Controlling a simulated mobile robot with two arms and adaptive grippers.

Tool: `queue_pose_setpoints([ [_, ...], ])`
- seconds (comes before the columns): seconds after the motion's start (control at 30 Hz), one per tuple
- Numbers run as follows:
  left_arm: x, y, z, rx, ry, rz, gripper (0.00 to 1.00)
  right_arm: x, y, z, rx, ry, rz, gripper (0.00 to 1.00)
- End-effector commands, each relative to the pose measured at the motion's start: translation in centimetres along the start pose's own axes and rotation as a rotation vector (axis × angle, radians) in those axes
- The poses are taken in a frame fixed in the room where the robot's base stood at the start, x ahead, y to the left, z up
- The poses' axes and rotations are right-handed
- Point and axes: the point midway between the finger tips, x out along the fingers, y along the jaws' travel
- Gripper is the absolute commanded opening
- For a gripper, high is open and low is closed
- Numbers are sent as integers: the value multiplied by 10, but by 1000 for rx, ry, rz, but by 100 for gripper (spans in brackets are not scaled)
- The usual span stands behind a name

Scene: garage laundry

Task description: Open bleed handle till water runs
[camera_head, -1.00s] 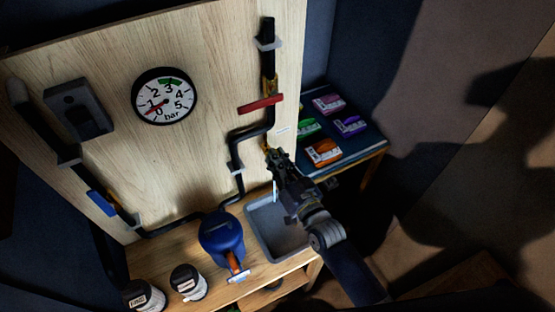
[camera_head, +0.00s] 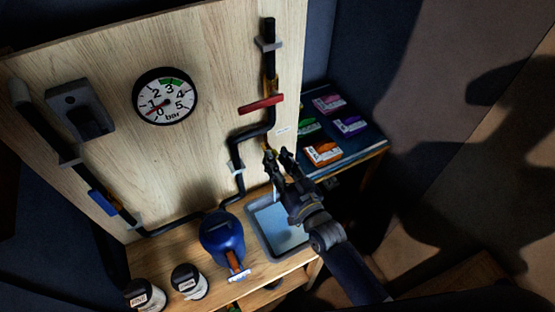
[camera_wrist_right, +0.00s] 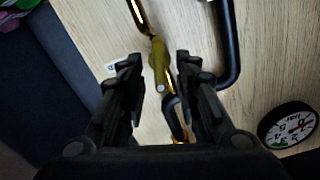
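The bleed handle is a small yellow lever on the brass fitting below the black pipe bend; it shows in the right wrist view (camera_wrist_right: 159,66), and in the head view my right gripper partly hides it. My right gripper (camera_head: 277,156) is open, its fingers apart on either side of the handle (camera_wrist_right: 163,95), with no visible contact. A thin pale streak of water (camera_head: 275,192) runs down below the fitting. The grey tray (camera_head: 256,238) under it holds bluish water (camera_head: 284,232). My left gripper is out of view.
A red lever (camera_head: 262,104) crosses the pipe above. A pressure gauge (camera_head: 165,96) reads low, between 0 and 1. A blue vessel (camera_head: 222,238) stands left of the tray. Two labelled containers (camera_head: 188,282) stand farther left. Coloured packs (camera_head: 322,152) lie on the dark side table.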

Motion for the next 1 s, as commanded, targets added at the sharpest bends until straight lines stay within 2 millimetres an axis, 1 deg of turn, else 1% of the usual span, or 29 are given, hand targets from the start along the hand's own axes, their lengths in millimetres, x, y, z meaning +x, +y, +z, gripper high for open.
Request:
queue_pose_setpoints([
  [0.17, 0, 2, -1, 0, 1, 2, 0, -28, 0, 2, 0, -4, 1, 30],
  [0.4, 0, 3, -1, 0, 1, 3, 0, -79, 0, 2, 0, -4, 1, 30],
  [0.53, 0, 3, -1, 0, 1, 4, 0, -99, 0, 2, 0, -4, 1, 30],
  [0.7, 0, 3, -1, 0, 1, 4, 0, -113, 0, 1, -1, -2, 0, 30],
  [1.0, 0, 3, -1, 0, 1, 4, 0, -116, 0, 0, 0, -1, 0, 30],
])
